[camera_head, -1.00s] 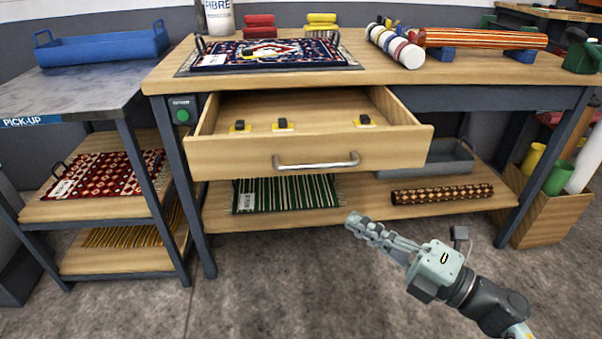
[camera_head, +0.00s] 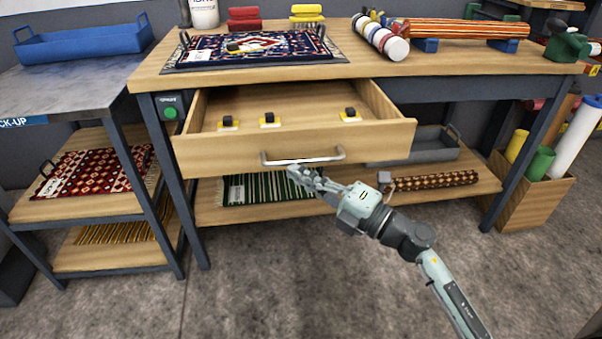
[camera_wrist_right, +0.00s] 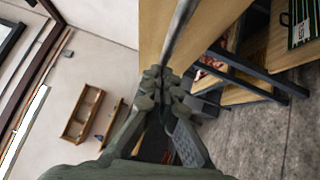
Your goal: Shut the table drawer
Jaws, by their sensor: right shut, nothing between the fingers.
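The table drawer (camera_head: 225,156) is pulled out from under the wooden worktop of the table (camera_head: 370,68). Its silver bar handle (camera_head: 303,159) runs across the middle of the front panel. Several small black-and-yellow items lie inside, among them one (camera_head: 269,120) near the middle. My right gripper (camera_head: 296,170) is shut and empty, its fingertips just under the handle's middle; whether they touch it I cannot tell. In the right wrist view the shut fingers (camera_wrist_right: 162,78) point at the wooden drawer front (camera_wrist_right: 205,35) and the handle bar (camera_wrist_right: 180,25). My left gripper is not in view.
A patterned rug (camera_head: 252,50) and rolls lie on the worktop. The lower shelf holds a green striped rug (camera_head: 262,187), a grey tray (camera_head: 425,145) and a rolled rug (camera_head: 435,180). A pick-up table with a blue tray (camera_head: 85,43) stands left. The floor in front is clear.

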